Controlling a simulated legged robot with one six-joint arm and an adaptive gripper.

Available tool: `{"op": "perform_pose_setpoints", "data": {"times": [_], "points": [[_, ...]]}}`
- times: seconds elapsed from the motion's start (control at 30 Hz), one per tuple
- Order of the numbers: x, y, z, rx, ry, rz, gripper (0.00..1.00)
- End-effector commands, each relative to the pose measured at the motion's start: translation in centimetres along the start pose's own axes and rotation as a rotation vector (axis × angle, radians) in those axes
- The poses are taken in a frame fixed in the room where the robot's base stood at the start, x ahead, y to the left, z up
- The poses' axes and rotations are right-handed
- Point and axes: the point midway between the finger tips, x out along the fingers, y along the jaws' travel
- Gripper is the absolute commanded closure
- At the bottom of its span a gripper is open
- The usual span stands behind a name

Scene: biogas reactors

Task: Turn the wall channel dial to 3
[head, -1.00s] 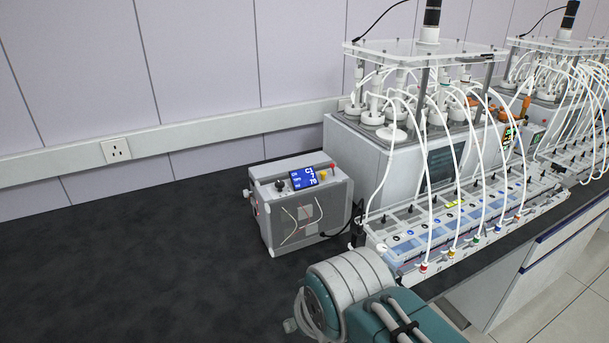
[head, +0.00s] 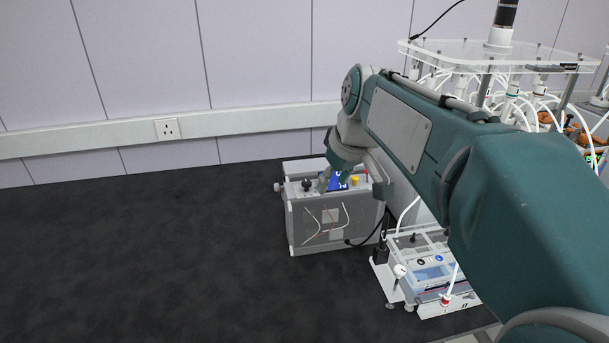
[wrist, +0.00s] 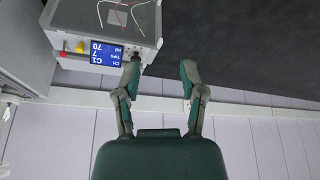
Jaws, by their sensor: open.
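A grey control box (head: 330,222) stands on the dark bench. A small black knob (head: 306,185), which seems to be the channel dial, sits on its top panel left of a blue screen (head: 338,181). In the wrist view the screen (wrist: 105,52) shows C1, 7 and 70. The knob's setting is too small to read. My gripper (wrist: 159,72) is open and empty, its fingers spread. In the wrist view its left finger is close by the dark knob (wrist: 136,57), partly overlapping it; contact cannot be told. In the head view my gripper is over the screen side of the panel.
A yellow knob (head: 355,181) and a red one (wrist: 80,46) sit beyond the screen. A socket (head: 167,129) is on the wall rail behind. The bench left of the box is clear.

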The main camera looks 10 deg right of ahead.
Motion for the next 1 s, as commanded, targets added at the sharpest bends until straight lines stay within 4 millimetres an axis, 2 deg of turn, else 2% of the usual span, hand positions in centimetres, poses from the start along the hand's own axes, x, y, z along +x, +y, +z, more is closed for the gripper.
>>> {"op": "perform_pose_setpoints", "data": {"times": [0.03,0.2,0.5,0.7,1.0], "points": [[0.5,0.7,-1.3,-0.020,-0.004,-0.011,0.47],[1.9,2.8,-4.9,-0.101,-0.009,-0.050,0.47],[5.7,7.1,-10.0,-0.249,-0.004,-0.123,0.47],[8.0,8.9,-12.1,-0.331,0.005,-0.159,0.47],[9.8,9.3,-12.7,-0.364,0.010,-0.174,0.47]]}}
